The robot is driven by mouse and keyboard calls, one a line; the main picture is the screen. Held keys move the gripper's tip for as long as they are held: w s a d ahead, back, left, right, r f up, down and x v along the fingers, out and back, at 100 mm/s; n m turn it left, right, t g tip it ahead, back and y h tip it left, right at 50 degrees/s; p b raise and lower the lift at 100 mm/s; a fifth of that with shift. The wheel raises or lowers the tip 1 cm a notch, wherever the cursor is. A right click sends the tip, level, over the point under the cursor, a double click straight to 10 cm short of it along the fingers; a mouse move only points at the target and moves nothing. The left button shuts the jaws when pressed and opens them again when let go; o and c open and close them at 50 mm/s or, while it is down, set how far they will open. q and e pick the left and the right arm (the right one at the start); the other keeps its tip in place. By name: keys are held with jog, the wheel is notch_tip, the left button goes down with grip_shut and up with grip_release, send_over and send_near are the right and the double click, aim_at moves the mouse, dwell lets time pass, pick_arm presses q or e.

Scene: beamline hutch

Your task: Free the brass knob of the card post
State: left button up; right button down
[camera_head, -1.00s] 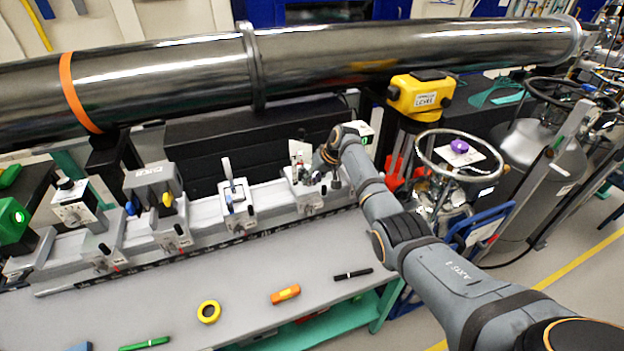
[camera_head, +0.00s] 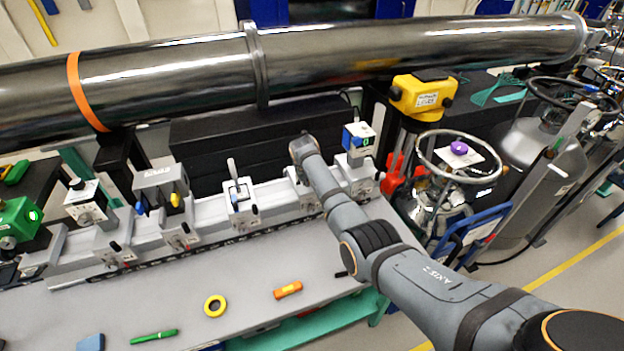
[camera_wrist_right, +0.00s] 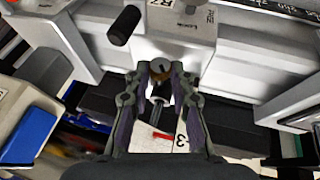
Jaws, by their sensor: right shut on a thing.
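My right gripper (camera_wrist_right: 162,78) is shut on the brass knob (camera_wrist_right: 161,65) in the wrist view; only a little of the knob shows between the fingertips. The knob sits at the edge of a grey carrier (camera_wrist_right: 180,50) with a black handle beside it. A white card (camera_wrist_right: 182,146) with a red mark shows beyond the fingers, partly hidden. In the head view my right arm covers the card post, and only a strip of its carrier (camera_head: 297,190) shows. My left gripper is not in view.
Other rail carriers stand to the left, including one with a lever (camera_head: 239,190); a blue-and-white unit (camera_head: 357,138) stands close on the right. A large steel pipe (camera_head: 330,55) runs behind.

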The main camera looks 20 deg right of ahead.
jog(key=shift+a+h, duration=0.1)
jog(key=shift+h, duration=0.3)
jog(key=c, duration=1.1)
grip_release()
jog(key=shift+c, duration=0.2)
jog(key=v, duration=1.2)
jog(key=shift+f, duration=0.1)
